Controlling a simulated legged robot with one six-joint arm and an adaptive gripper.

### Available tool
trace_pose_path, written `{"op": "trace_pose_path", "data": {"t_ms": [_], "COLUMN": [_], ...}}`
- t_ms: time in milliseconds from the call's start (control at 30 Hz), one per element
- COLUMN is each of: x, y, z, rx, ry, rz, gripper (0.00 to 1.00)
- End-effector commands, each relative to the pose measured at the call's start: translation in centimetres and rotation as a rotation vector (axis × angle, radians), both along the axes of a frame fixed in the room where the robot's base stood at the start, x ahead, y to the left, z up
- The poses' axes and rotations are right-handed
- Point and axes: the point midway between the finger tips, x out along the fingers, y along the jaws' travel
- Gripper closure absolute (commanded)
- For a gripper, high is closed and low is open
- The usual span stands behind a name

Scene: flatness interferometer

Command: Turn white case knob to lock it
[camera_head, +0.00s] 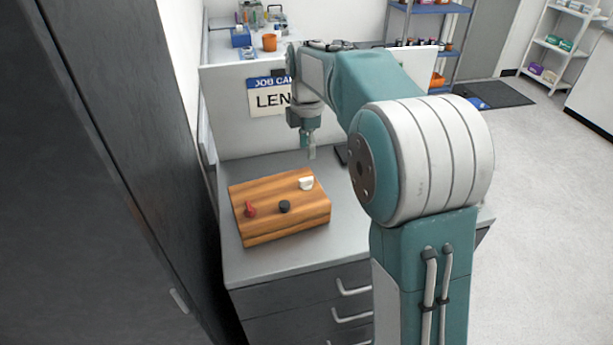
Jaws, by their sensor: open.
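A wooden case (280,226) lies on the grey bench top. Three knobs show on its top: a red one (250,209) at the left, a black one (284,206) in the middle and the white case knob (306,183) at the far right corner. My gripper (311,152) hangs pointing down above and just behind the white knob, apart from it. It is open, with nothing seen between its fingers. The fingers are small in this view, and the exact gap to the knob is hard to tell.
The grey bench (250,262) has drawers below. A white partition with a job card sign (266,98) stands behind. A dark cabinet (110,180) rises close at the left. An orange cup (269,42) and a blue box (240,37) stand beyond the partition. Open floor lies right.

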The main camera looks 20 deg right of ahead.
Motion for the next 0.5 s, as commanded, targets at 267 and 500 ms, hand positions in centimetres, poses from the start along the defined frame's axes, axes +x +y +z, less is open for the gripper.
{"op": "trace_pose_path", "data": {"t_ms": [267,500], "x": [-0.1,-0.1], "y": [0.3,0.3], "z": [-5.3,-8.6], "rx": [-0.003,-0.003], "ry": [0.005,0.003], "rz": [-0.001,-0.002], "gripper": [0.5,0.5]}}
